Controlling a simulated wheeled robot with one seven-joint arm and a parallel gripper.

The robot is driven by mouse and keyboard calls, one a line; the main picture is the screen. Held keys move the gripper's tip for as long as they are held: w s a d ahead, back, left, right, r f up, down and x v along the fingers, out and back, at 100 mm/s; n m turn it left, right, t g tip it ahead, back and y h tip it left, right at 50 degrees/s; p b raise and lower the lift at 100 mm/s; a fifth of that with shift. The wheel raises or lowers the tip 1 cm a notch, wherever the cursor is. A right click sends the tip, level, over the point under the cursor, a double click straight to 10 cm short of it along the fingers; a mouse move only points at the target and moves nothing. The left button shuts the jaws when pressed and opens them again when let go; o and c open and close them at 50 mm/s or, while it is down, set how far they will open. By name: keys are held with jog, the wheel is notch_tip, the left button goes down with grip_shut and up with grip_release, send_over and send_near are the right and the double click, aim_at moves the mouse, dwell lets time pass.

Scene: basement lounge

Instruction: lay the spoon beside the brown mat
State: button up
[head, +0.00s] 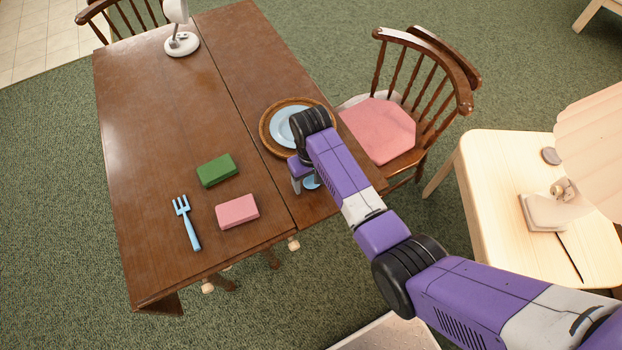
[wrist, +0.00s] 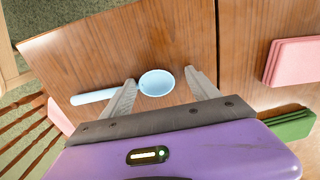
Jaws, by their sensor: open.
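The light blue spoon (wrist: 156,82) lies on the wooden table in the wrist view. Its bowl shows between my open fingers, and its handle runs left, partly hidden behind the left finger. In the head view only a bit of the spoon (head: 311,183) shows beneath my gripper (head: 303,184). My gripper (wrist: 160,78) is open over the spoon and grips nothing; its exact height above the table is unclear. The round brown mat (head: 266,139) lies just behind my gripper, with a light blue plate on it. My wrist hides part of the mat's right side.
A white lamp (head: 182,43) stands at the far end. The table's left-middle is clear. A chair (head: 385,125) stands at the right edge.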

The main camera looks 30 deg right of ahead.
jog(key=shift+r, duration=0.1)
notch_tip(320, 180, up, 12)
jog(key=shift+b, duration=0.4)
